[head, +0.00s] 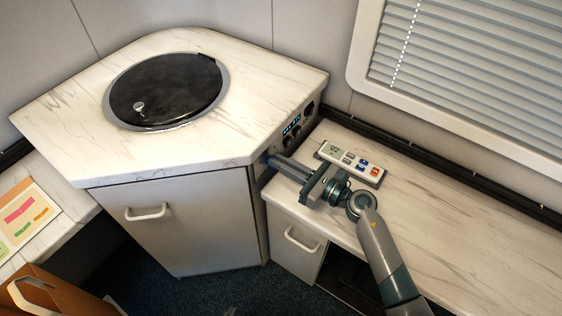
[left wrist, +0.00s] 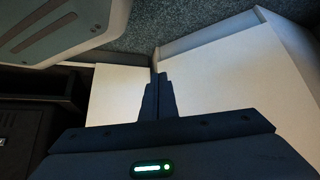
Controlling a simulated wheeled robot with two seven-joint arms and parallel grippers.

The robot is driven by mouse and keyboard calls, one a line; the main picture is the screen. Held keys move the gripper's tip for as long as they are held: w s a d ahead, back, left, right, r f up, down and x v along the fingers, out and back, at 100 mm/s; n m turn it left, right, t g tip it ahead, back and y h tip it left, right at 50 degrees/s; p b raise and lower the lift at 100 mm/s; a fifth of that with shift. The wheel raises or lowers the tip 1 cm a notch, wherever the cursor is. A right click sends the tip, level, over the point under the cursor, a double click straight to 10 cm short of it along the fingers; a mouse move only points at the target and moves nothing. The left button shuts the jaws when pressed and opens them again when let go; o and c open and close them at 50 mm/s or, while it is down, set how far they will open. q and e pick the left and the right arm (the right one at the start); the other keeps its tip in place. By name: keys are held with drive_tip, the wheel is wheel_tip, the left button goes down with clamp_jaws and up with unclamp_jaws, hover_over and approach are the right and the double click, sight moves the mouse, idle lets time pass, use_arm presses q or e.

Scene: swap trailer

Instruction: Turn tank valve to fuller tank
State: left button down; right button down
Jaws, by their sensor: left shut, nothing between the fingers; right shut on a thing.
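The side panel (head: 290,128) of the corner cabinet carries dark round fittings and a small blue-lit display (head: 291,125). My right gripper (head: 270,160) reaches to the lower front end of this panel and is shut on the tank valve (head: 264,157). Only a bluish bit of the valve shows; the fingers hide the rest, so its setting cannot be told. The display is too small to read. My left gripper (left wrist: 161,78) is shut and empty in the left wrist view, low in front of pale cabinet faces.
A control panel (head: 351,162) with a screen and coloured buttons lies on the right counter (head: 450,215), just behind my right gripper. A round black lid (head: 167,90) is set in the corner worktop (head: 235,135). A brown box (head: 60,290) stands at lower left.

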drive_tip(key=shift+r+m+p, duration=0.1)
drive_tip(key=shift+m+p, duration=0.2)
drive_tip(key=shift+m, duration=0.3)
drive_tip(key=shift+w+d+m, duration=0.1)
drive_tip(key=shift+m, duration=0.2)
drive_tip(key=m+p, duration=0.1)
drive_tip(key=m, duration=0.1)
drive_tip(key=m+p, duration=0.1)
drive_tip(key=m, duration=0.2)
drive_tip(key=m+p, duration=0.1)
drive_tip(key=m, duration=0.1)
drive_tip(key=shift+w+d+f, duration=0.25)
drive_tip(key=shift+w+f, duration=0.05)
drive_tip(key=shift+w, duration=0.05)
use_arm(q)
drive_tip(key=s+a+f+g, duration=0.2)
drive_tip(key=s, duration=0.4)
drive_tip(key=s+a+f+g+y, duration=0.1)
drive_tip(key=s+a+f+g, duration=0.1)
drive_tip(key=s, duration=0.5)
drive_tip(key=shift+s+a+f+p, duration=0.3)
drive_tip(key=shift+a+p, duration=0.1)
drive_tip(key=shift+a, duration=0.25)
use_arm(e)
drive_tip(key=shift+f+m, duration=0.2)
drive_tip(key=shift+m, duration=0.7)
drive_tip(key=c, duration=1.9)
unclamp_jaws()
drive_tip(key=shift+o, duration=0.2)
